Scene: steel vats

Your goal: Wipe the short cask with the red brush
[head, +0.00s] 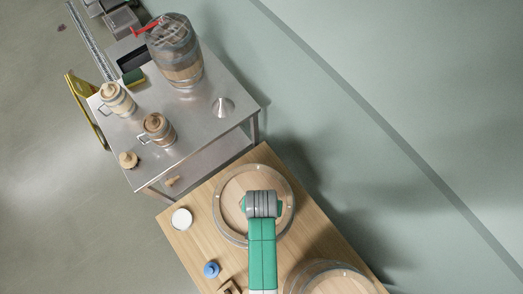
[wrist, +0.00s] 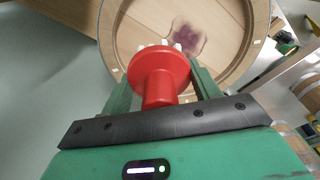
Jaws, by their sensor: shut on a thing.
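A round wooden cask (head: 228,197) with a metal rim stands on the wooden table, under the end of my arm. Its pale top (wrist: 135,25) fills the upper part of the wrist view and bears a purple stain (wrist: 190,38). My gripper (wrist: 158,82) is shut on the red brush (wrist: 160,72), with a green finger on each side of its handle. The brush's pale bristles point toward the cask top, close to the stain; whether they touch it I cannot tell. In the head view my arm hides the brush and the stain.
Another cask (head: 330,282) is cut off at the bottom edge. The wooden table (head: 195,240) also holds a white round item (head: 181,219) and a blue item (head: 211,269).

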